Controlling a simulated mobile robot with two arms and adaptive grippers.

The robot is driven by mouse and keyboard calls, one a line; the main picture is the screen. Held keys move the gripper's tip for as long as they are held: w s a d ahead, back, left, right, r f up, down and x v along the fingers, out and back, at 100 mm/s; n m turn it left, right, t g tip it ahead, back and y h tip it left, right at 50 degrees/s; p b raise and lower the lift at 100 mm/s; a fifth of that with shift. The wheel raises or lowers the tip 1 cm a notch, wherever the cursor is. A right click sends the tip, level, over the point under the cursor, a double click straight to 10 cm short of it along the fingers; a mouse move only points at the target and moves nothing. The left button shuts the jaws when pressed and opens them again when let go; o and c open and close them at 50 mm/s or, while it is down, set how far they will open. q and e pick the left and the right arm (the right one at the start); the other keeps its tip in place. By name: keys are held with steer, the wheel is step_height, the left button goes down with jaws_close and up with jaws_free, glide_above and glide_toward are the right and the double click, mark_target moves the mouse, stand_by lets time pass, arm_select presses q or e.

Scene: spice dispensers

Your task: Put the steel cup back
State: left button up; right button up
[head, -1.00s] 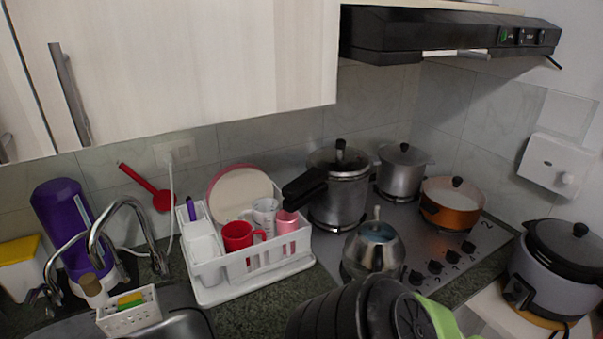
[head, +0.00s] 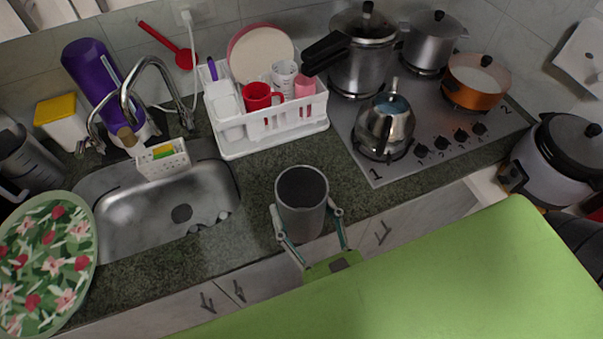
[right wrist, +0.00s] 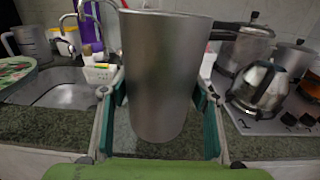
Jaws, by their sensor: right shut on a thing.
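The steel cup (head: 302,215) is a tall grey metal cup, upright with its dark open mouth facing up. My right gripper (head: 308,222) is shut on it, with one finger on each side. In the right wrist view the cup (right wrist: 162,75) fills the middle, with teal finger pads on both sides of my right gripper (right wrist: 160,125). Its underside and what is directly below it are hidden. My left gripper is not in view.
A white dish rack (head: 270,138) with cups and a plate stands behind the cup. The sink (head: 160,215) is to the left, the stove (head: 440,165) with kettle (head: 385,128) and pots to the right. Dark granite counter (head: 260,178) is bare between them.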

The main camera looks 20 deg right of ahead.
mark_target(299, 197)
steer(key=shift+s+a+r, duration=0.45)
steer(key=shift+a+r, duration=0.1)
steer(key=shift+r, duration=0.15)
steer(key=shift+w+a, duration=0.1)
steer(key=w+f, duration=0.1)
steer(key=w, duration=0.1)
steer(key=w+d+f, duration=0.1)
steer(key=w, duration=0.2)
steer(key=w+d+f, duration=0.1)
steer(key=w, duration=0.1)
steer(key=shift+w+f, duration=0.2)
steer(key=shift+f, duration=0.15)
steer(key=w+f+b, duration=0.2)
steer(key=f, duration=0.1)
steer(key=w+d+f+b, duration=0.1)
steer(key=f+b, duration=0.2)
steer(key=w+f+b, duration=0.2)
steer(key=f+b, duration=0.1)
steer(key=shift+w+d+f, duration=0.3)
steer(key=shift+d, duration=0.05)
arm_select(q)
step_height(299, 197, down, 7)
arm_select(e)
steer(key=shift+r, duration=0.1)
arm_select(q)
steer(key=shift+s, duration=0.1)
